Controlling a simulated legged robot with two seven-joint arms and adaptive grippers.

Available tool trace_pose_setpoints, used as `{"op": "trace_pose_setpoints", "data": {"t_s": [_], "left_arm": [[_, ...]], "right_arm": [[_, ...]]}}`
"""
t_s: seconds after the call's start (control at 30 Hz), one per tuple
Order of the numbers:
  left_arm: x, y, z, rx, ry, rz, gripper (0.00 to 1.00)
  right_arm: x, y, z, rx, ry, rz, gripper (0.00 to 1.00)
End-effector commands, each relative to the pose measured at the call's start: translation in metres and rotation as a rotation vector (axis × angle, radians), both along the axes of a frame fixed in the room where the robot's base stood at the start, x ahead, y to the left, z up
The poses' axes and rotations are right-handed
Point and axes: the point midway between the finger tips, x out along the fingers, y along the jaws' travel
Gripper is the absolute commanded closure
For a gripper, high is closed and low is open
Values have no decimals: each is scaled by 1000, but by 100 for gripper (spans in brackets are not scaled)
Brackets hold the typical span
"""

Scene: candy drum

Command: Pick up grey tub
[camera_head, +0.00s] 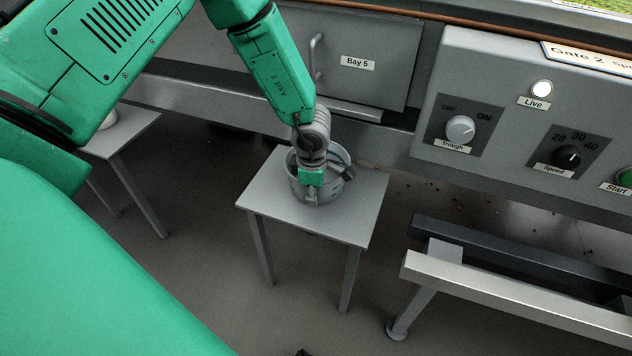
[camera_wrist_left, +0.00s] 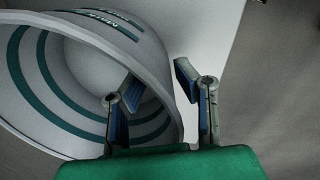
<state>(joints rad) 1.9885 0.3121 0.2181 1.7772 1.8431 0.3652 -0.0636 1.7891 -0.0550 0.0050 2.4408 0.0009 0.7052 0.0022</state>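The grey tub (camera_head: 331,152) stands upright on a small grey table (camera_head: 353,218) in the head view. In the left wrist view the tub (camera_wrist_left: 75,62) is large at the left, with dark green bands and its curved rim in sight. My left gripper (camera_head: 326,184) is down at the tub's near side and hides part of it. In the left wrist view the gripper (camera_wrist_left: 157,82) is open, with one finger over the tub's mouth and the other outside the rim. The tub's wall lies between the fingers, with a gap to the outer finger. My right gripper is not in view.
A cabinet front labelled Bay 5 (camera_head: 385,62) stands behind the table. A control panel (camera_head: 492,70) with knobs is at the right. A metal-railed frame (camera_head: 505,284) stands on the floor at the lower right. Another small table (camera_head: 133,130) is at the left.

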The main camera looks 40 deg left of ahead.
Motion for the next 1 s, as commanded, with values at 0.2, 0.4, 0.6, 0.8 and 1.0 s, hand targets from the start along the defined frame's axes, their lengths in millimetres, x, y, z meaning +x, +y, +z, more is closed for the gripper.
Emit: {"op": "trace_pose_setpoints", "data": {"t_s": [0.2,0.4,0.6,0.8,1.0], "left_arm": [[1,-1,1,1,-2,-1,77],[1,0,0,-1,-2,-1,100],[1,1,0,-1,0,-1,100],[1,1,19,-2,-1,1,100],[1,1,63,-2,-5,1,100]], "right_arm": [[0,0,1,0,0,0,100],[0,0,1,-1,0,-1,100],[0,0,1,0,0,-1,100],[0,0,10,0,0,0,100],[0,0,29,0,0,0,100]]}}
